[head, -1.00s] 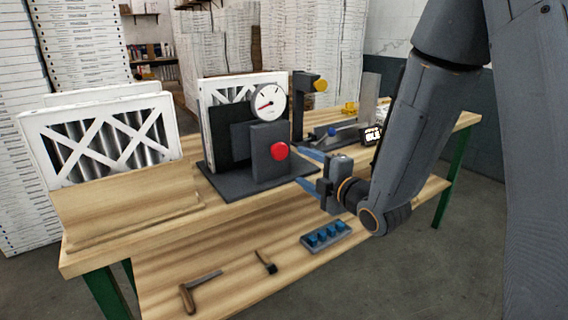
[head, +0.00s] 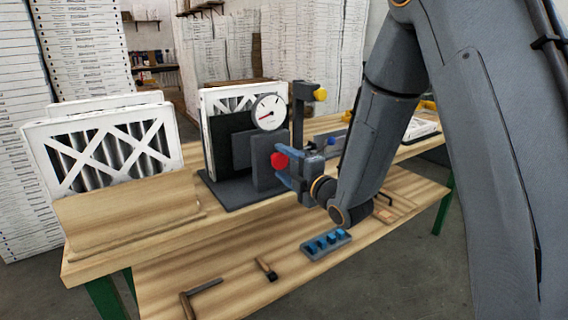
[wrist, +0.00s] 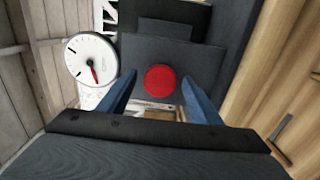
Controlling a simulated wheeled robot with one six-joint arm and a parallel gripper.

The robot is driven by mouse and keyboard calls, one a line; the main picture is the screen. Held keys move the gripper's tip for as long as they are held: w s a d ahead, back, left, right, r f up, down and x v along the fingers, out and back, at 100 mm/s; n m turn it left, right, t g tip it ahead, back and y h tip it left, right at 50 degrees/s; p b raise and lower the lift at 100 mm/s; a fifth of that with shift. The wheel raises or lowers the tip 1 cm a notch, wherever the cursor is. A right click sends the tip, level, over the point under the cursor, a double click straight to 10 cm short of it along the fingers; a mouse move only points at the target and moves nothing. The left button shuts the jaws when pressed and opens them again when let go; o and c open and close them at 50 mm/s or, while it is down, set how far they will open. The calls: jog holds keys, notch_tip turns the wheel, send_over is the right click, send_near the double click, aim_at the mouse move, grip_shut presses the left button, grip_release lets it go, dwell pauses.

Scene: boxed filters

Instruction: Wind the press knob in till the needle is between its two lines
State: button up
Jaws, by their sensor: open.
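The red press knob (head: 279,160) sticks out of the front of a dark grey press block (head: 262,143). It also shows in the wrist view (wrist: 160,80). My gripper (head: 284,166) is open, and in the wrist view its blue fingers (wrist: 160,96) stand on either side of the knob, with gaps visible. A round white gauge (head: 268,112) sits above the block. Its red needle shows in the wrist view gauge (wrist: 91,60), where two black marks lie on the dial; the needle points away from them. A white-framed filter (head: 226,97) stands behind the dark plate.
A boxed filter (head: 103,142) stands in a wooden holder (head: 130,205) at left. A dark post with a yellow knob (head: 320,94) stands right of the press.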

jog(key=c, duration=1.1)
jog(key=shift+o, duration=0.2)
